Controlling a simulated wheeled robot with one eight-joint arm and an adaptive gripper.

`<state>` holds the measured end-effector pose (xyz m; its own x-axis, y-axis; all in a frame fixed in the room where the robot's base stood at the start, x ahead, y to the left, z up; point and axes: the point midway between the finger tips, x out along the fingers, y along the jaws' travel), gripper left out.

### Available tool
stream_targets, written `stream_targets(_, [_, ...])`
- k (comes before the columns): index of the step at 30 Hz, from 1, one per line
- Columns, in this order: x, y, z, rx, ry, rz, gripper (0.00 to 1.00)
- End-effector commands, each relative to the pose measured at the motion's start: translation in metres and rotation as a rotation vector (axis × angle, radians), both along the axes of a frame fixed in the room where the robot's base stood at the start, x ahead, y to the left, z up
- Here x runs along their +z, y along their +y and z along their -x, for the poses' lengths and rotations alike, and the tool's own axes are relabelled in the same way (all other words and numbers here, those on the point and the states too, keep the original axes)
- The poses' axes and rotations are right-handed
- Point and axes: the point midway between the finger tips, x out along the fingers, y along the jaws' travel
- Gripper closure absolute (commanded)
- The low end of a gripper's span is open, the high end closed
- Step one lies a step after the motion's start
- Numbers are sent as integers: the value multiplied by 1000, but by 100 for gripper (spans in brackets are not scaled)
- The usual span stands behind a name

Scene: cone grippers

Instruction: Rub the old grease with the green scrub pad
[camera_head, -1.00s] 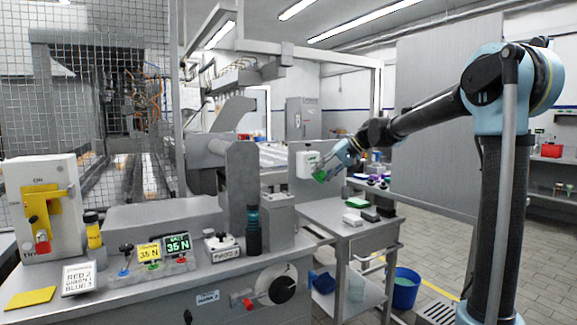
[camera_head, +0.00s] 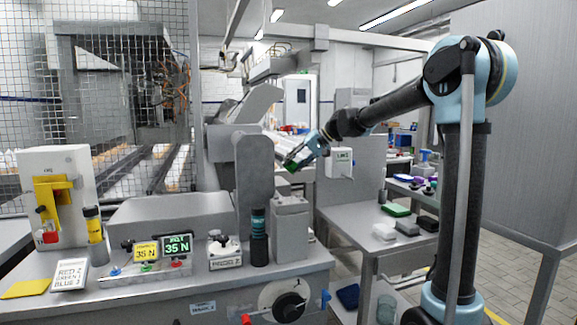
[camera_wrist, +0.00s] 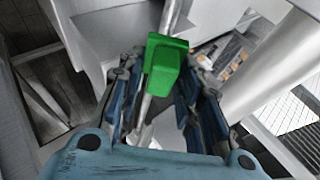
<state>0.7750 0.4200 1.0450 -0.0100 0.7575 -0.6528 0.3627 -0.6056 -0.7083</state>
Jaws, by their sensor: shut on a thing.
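My gripper (camera_head: 297,160) is raised in the air, behind and above the grey block at the machine's right end. It is shut on a green scrub pad (camera_head: 291,167). In the wrist view the pad (camera_wrist: 165,65) sits between the blue fingers of my gripper (camera_wrist: 160,78), with its upper part sticking out past them. The pad does not appear to touch any surface. I cannot make out the old grease in either view.
The grey machine (camera_head: 150,288) carries a thick upright post (camera_head: 249,185) close to the pad. Right of it stands a metal cart (camera_head: 350,218) with another green pad (camera_head: 396,210), a white block (camera_head: 407,228) and dark blocks. A wire mesh (camera_head: 60,100) stands behind at left.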

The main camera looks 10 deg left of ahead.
Motion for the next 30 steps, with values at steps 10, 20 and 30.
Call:
stream_targets(10, [0,7,4,10,0,0,87])
stream_targets(20, [-8,16,9,13,0,-1,87])
stream_targets(30, [-30,34,20,13,0,-1,87])
